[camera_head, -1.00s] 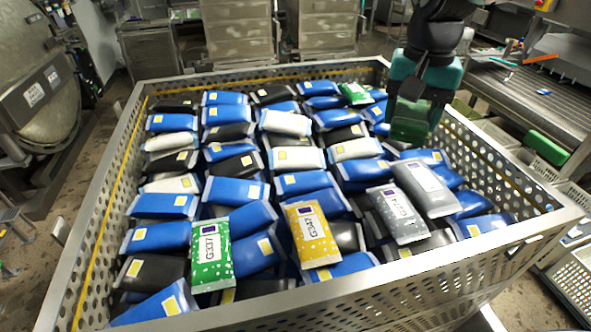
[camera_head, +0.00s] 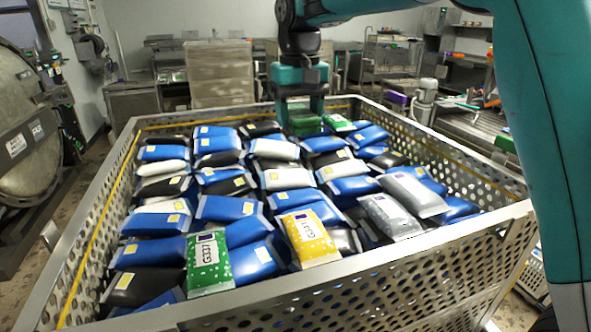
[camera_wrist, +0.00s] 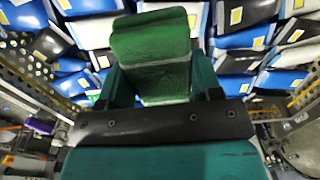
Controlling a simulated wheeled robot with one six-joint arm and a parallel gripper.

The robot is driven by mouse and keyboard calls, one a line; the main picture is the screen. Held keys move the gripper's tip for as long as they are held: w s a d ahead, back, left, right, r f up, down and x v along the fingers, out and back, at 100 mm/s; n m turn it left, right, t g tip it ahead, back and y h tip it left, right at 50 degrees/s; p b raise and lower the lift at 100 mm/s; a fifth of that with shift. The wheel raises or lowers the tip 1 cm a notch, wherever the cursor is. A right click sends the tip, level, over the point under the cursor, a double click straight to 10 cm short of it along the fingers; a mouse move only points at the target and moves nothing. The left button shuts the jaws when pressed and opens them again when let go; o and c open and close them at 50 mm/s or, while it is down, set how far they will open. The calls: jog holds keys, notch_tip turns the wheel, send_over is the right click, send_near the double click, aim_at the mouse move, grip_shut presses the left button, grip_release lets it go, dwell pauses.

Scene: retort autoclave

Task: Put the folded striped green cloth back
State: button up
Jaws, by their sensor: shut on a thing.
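My gripper (camera_head: 299,108) is shut on the folded green cloth (camera_wrist: 152,62), which sits between the two teal fingers in the wrist view. In the head view the cloth (camera_head: 304,126) hangs below my gripper, over the far part of a perforated metal basket (camera_head: 215,318) full of pouches. I cannot tell whether the cloth touches the pouches beneath it.
Blue, black, white and grey pouches fill the basket. A green pouch (camera_head: 208,262) and a yellow pouch (camera_head: 309,238) lie near its front. A round metal autoclave door (camera_head: 22,150) stands at left. Worktops (camera_head: 470,125) stand beyond the basket at right.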

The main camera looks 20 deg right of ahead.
aim_at(299, 180)
notch_tip(299, 180, down, 12)
jog(key=p, duration=0.2)
jog(key=shift+p, duration=0.3)
jog(key=shift+f, duration=0.15)
jog(key=o, duration=0.8)
notch_tip(299, 180, up, 12)
jog(key=b, duration=0.2)
jog(key=shift+r+b, duration=0.2)
jog(key=shift+b, duration=0.2)
